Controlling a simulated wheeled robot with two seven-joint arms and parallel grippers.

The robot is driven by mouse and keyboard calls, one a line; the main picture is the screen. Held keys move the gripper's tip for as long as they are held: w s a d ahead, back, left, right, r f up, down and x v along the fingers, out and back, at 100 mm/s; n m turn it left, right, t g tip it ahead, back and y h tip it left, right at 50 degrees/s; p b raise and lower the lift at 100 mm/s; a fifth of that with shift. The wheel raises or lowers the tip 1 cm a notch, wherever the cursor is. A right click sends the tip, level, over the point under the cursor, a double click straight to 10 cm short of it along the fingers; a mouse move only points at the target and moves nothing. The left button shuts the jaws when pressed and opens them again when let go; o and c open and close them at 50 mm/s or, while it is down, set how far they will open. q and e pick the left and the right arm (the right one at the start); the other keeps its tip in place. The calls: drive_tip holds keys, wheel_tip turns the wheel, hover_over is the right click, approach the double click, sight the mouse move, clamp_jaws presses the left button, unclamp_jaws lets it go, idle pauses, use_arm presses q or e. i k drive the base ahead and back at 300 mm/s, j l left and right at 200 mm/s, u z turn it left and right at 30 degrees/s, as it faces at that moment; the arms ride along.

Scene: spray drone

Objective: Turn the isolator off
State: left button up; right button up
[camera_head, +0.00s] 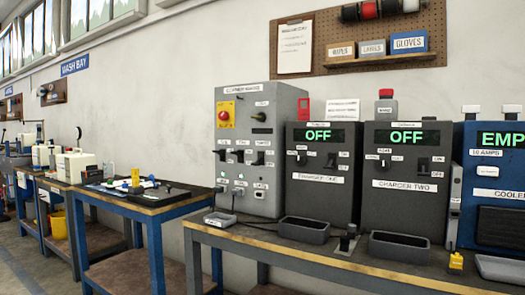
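A grey control panel (255,150) stands at the back of the workbench, with a label along its top that is too small to read surely. It has a red button on a yellow plate (225,114) at its upper left and a black control (260,117) at its upper right. Several black switches (238,155) sit in a row below. I cannot tell which control is the isolator, nor its position. Neither of my grippers is in view.
Two dark charger units (318,192) (397,200) with green OFF displays stand right of the panel; a blue unit (490,185) is at the right edge. Grey trays (303,231) and a small black lever (348,240) lie along the bench front (330,264). Another bench (150,205) is left.

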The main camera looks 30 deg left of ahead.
sight(222, 116)
drive_tip(key=u, duration=1.35)
drive_tip(key=z, duration=0.55)
drive_tip(key=i+j+z, duration=0.1)
drive_tip(key=j+z, duration=0.25)
drive_tip(key=i+j+z, duration=0.1)
drive_tip(key=j+z, duration=0.55)
